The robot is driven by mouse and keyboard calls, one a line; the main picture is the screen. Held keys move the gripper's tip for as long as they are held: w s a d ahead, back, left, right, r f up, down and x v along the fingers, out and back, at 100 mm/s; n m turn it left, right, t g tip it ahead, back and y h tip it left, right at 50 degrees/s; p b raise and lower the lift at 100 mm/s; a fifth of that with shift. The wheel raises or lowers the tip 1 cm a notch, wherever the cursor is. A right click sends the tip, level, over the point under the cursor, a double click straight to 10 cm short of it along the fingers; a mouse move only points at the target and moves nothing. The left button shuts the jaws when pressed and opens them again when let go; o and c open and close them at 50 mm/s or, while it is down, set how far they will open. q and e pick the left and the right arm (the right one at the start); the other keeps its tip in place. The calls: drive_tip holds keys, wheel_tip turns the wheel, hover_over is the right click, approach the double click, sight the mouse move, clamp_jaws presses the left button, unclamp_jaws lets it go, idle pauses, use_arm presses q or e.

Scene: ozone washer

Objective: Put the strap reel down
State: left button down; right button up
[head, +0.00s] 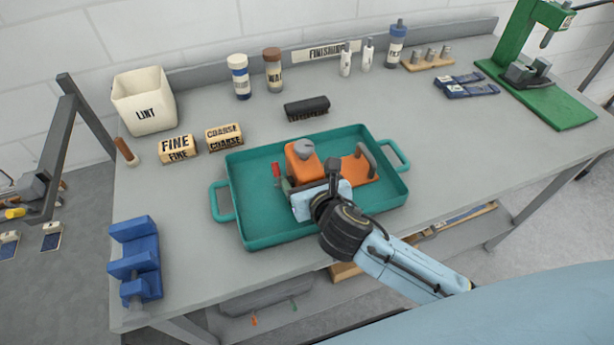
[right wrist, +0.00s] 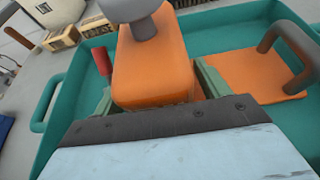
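An orange block-shaped body with a grey knob (head: 303,165), the likely strap reel, is in the teal tray (head: 230,180). In the right wrist view the orange body (right wrist: 152,65) fills the middle, between the two green fingers of my right gripper (right wrist: 155,95). The fingers lie close against its two sides. An orange plate with a dark handle (head: 365,170) lies right beside it; whether they are joined is unclear. A small red grip (head: 276,168) stands at its left. Its underside is hidden, so contact with the tray floor cannot be judged. My left gripper is not in view.
Left of the tray are a FINE block (head: 177,149), a COARSE block (head: 224,137), a LINT bin (head: 145,100) and a blue vise-like fixture (head: 135,258). A dark brush (head: 307,108) is behind it. A green press (head: 535,75) stands far right. The tray's left and front-left floor is clear.

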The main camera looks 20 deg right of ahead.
drive_tip(key=shift+s+r, duration=0.15)
drive_tip(key=shift+r, duration=0.05)
drive_tip(key=p+v, duration=0.1)
drive_tip(key=v, duration=1)
drive_tip(key=shift+s+r, duration=0.2)
drive_tip(key=shift+s, duration=0.1)
